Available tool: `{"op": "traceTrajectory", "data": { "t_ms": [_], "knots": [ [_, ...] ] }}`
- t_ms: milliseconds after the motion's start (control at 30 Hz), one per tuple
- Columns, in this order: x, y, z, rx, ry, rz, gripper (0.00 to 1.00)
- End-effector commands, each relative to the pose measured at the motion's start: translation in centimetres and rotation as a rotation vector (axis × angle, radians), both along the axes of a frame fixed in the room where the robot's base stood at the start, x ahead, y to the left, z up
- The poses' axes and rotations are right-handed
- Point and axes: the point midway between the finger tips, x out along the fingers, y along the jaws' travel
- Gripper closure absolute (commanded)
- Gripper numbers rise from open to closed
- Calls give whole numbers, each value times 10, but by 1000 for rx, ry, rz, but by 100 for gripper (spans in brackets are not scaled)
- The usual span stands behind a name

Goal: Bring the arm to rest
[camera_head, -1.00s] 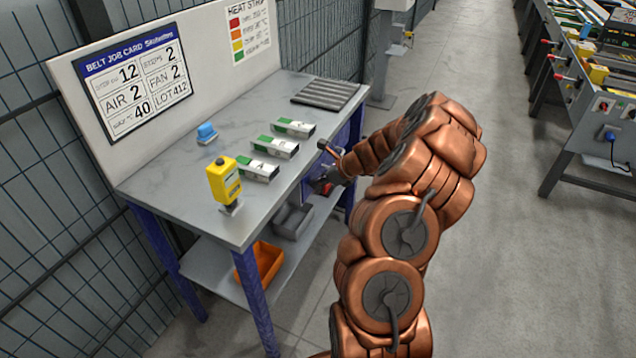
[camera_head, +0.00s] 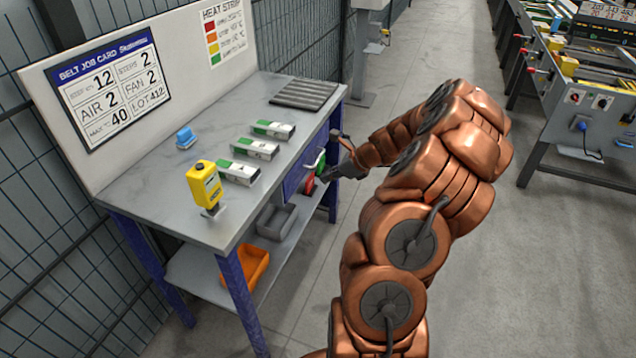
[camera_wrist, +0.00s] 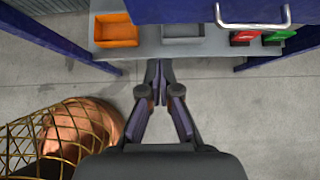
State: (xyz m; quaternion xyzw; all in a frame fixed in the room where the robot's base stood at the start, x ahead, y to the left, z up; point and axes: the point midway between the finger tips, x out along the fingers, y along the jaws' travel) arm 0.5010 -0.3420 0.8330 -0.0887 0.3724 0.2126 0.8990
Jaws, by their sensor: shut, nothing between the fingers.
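My arm (camera_head: 405,240) is copper coloured and bent at the right of the bench in the head view. My gripper (camera_wrist: 158,68) is shut and empty in the wrist view, its fingertips together and pointing toward the bench's lower shelf. In the head view the gripper (camera_head: 326,174) is small and dark, in front of the bench's blue drawer side. It appears apart from the bench, though the exact gap is hard to judge.
The grey bench (camera_head: 155,205) carries a yellow meter (camera_head: 204,184), a blue item and several green-white packs. The drawer handle (camera_wrist: 252,24), orange bin (camera_wrist: 115,30) and grey bin (camera_wrist: 183,26) lie ahead. Floor right of my arm is clear up to another line (camera_head: 585,100).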

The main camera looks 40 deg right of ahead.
Motion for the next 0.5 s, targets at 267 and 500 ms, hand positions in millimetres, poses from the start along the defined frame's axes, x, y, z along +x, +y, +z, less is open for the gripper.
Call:
{"op": "traceTrajectory", "data": {
  "t_ms": [267,500],
  "knots": [
    [-15,-8,16,-1,-1,-3,100],
    [-15,-8,17,-1,0,-1,100]
  ]
}}
